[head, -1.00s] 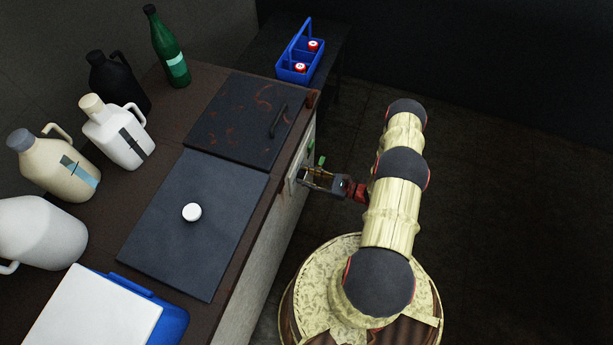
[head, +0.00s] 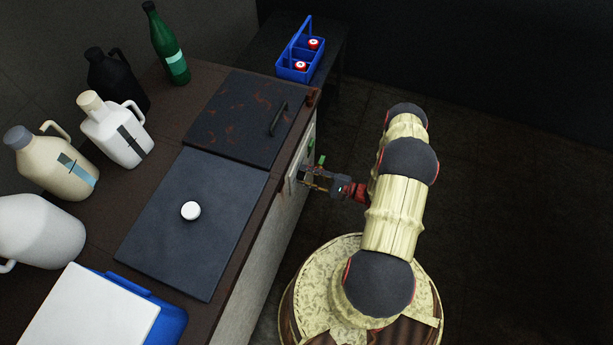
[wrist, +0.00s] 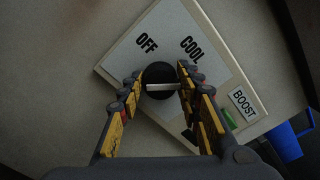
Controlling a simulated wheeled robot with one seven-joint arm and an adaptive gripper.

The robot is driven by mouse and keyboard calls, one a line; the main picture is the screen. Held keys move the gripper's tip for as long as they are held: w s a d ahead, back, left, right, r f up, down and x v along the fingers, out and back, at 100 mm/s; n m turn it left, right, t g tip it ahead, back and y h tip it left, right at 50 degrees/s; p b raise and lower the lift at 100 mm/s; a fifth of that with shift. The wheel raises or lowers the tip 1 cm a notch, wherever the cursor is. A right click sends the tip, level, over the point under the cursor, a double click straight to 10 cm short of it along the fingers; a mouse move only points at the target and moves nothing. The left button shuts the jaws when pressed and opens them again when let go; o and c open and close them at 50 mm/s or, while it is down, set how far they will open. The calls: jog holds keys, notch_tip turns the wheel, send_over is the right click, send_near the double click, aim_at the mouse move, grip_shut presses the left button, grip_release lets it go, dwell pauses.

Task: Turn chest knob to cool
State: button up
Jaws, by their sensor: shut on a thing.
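The black round chest knob (wrist: 158,72) sits on a pale square panel (wrist: 125,55) in the wrist view, with a light bar across its face lying nearly level. The panel reads OFF (wrist: 147,41) at upper left, COOL (wrist: 192,49) at upper right and BOOST (wrist: 243,104) at right. My gripper (wrist: 159,80) is shut on the knob, one finger on each side of it. In the head view my gripper (head: 306,179) reaches the chest's front face, and the knob is hidden there. Which label the bar points to is unclear.
The chest top holds two dark lids, a rusty one (head: 232,120) with a handle and a plain one (head: 180,245) with a white cap (head: 190,211). Several jugs stand at left. A blue bottle carrier (head: 295,68) stands behind. The floor at right is clear.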

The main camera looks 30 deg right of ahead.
jog(key=shift+s+a+f+n+b, duration=0.1)
jog(key=shift+n+b, duration=0.2)
jog(key=shift+n, duration=1.6)
jog(key=shift+f+n+b, duration=0.1)
jog(key=shift+n+b, duration=0.15)
jog(key=shift+n, duration=1.65)
jog(key=o, duration=1.1)
jog(key=shift+o, duration=0.2)
jog(key=v, duration=1.2)
